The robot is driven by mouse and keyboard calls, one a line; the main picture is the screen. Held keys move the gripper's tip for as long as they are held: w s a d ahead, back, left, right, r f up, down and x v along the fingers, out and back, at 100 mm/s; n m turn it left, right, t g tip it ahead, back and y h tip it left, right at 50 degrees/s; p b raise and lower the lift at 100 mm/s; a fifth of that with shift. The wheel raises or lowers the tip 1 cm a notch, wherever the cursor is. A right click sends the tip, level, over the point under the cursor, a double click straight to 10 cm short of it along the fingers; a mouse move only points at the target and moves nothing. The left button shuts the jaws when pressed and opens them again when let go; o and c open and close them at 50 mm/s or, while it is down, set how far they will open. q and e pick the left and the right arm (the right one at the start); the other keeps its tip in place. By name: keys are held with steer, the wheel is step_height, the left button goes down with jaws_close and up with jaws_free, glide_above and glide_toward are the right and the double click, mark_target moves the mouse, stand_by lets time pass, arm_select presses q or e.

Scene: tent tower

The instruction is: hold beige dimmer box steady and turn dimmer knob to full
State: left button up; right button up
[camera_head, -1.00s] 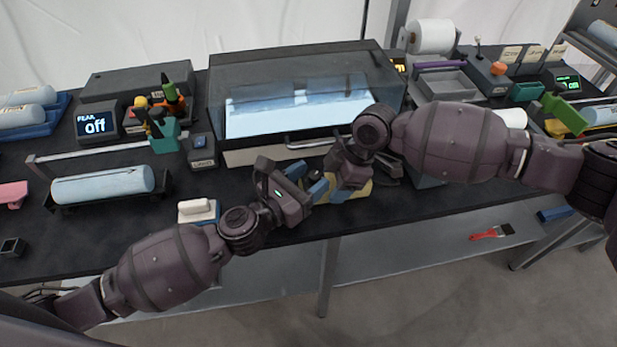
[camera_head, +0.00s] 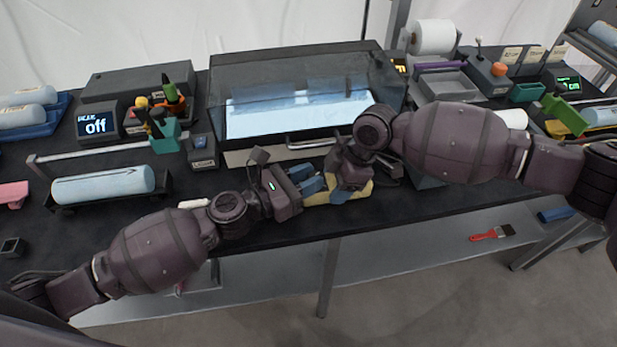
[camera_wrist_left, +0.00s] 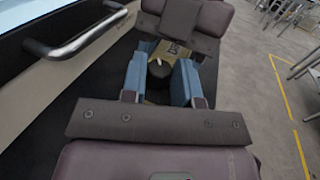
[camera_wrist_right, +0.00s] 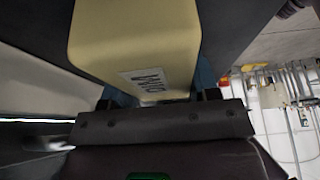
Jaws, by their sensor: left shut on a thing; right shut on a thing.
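The beige dimmer box (camera_head: 362,189) lies near the table's front edge, partly hidden by both grippers. My right gripper (camera_head: 347,178) is shut on the box; the right wrist view shows the box's beige face (camera_wrist_right: 135,35) and a printed label close up. The dark dimmer knob (camera_wrist_left: 158,70), with a small white mark, sits between the blue fingers of my left gripper (camera_wrist_left: 160,82). The left gripper also shows in the head view (camera_head: 309,183), shut on the knob from the left side. The knob's exact angle is hard to read.
A glass-fronted case (camera_head: 300,95) with a metal handle bar (camera_head: 312,143) stands right behind the box. A display reading "off" (camera_head: 97,123) stands at the back left. A blue-grey roll (camera_head: 103,186) lies at the left. The table's front edge is close below my grippers.

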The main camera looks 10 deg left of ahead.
stand_by(0.4)
arm_select(q)
steer(key=o, duration=1)
steer(key=shift+c, duration=0.2)
steer(key=shift+v, duration=3.8)
steer(key=shift+w, duration=0.2)
steer(key=shift+c, duration=0.2)
